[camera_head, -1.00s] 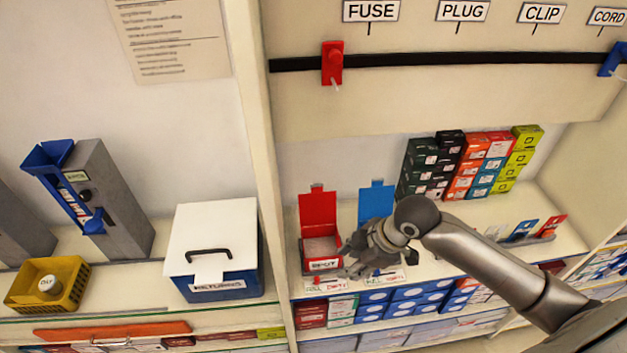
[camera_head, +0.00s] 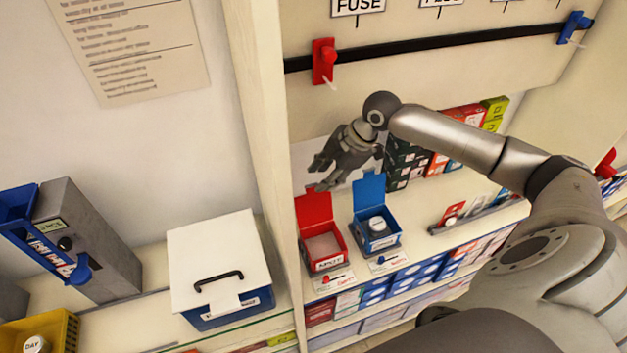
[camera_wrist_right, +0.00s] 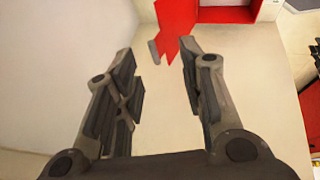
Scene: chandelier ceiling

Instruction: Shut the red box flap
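The red box (camera_head: 325,250) stands on the shelf with its red flap (camera_head: 313,207) raised upright at the back, so the box is open. A pale content shows inside, and the front label is hard to read. My right gripper (camera_head: 321,177) is above the raised flap, near the back wall, with its fingers pointing down and left. In the right wrist view the gripper (camera_wrist_right: 158,58) has its two fingers spread with nothing between them. The red flap (camera_wrist_right: 178,28) shows just beyond the fingertips, apart from them as far as I can tell. My left gripper is out of view.
A blue box (camera_head: 378,242) with its flap up and a round item inside stands right of the red box. A cream upright panel (camera_head: 262,130) bounds the left side. A black rail (camera_head: 430,48) with a red clip (camera_head: 323,62) runs above. Stacked cartons (camera_head: 440,165) stand behind my arm.

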